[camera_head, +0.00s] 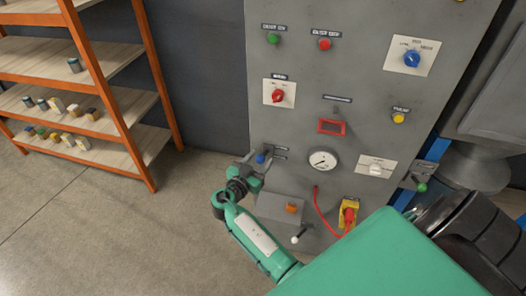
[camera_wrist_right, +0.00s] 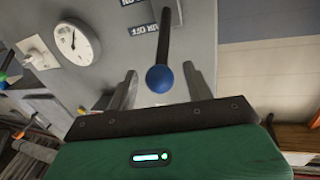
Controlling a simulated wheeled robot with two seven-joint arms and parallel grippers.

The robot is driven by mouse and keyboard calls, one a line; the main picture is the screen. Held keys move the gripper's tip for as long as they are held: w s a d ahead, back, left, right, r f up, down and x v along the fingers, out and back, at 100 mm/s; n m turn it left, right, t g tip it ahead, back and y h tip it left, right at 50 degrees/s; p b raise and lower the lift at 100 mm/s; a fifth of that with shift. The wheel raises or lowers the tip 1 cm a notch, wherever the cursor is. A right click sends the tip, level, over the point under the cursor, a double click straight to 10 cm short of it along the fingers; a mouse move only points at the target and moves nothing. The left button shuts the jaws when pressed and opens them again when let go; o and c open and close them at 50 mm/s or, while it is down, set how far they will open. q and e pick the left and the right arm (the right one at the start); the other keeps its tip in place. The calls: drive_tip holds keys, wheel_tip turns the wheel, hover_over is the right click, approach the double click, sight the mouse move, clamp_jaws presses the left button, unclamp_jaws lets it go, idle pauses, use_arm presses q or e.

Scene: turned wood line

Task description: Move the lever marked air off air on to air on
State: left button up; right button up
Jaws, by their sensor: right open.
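The lever has a dark rod and a round blue knob (camera_head: 261,158), low on the left of the grey panel (camera_head: 300,105). In the right wrist view the knob (camera_wrist_right: 160,79) sits between the two fingers, with a gap visible on each side. The rod runs from it toward the panel. A dark label reading AIR OFF (camera_wrist_right: 143,27), upside down, is beside the rod; a second label is cut off at the top edge. My right gripper (camera_head: 254,168) is open around the knob. I cannot tell which label the lever points to. My left gripper is not in view.
A gauge (camera_head: 322,160), a white-knobbed lever (camera_head: 295,240), an orange button (camera_head: 291,208) on a grey box and a red cable (camera_head: 317,200) are nearby. An orange-framed shelf (camera_head: 148,70) stands at the left. The floor (camera_head: 110,220) before it is clear.

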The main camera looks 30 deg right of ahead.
drive_tip(key=shift+p+x, duration=0.3)
drive_tip(key=shift+x, duration=1.15)
drive_tip(key=shift+c, duration=0.4)
clamp_jaws()
drive_tip(key=shift+f, duration=0.15)
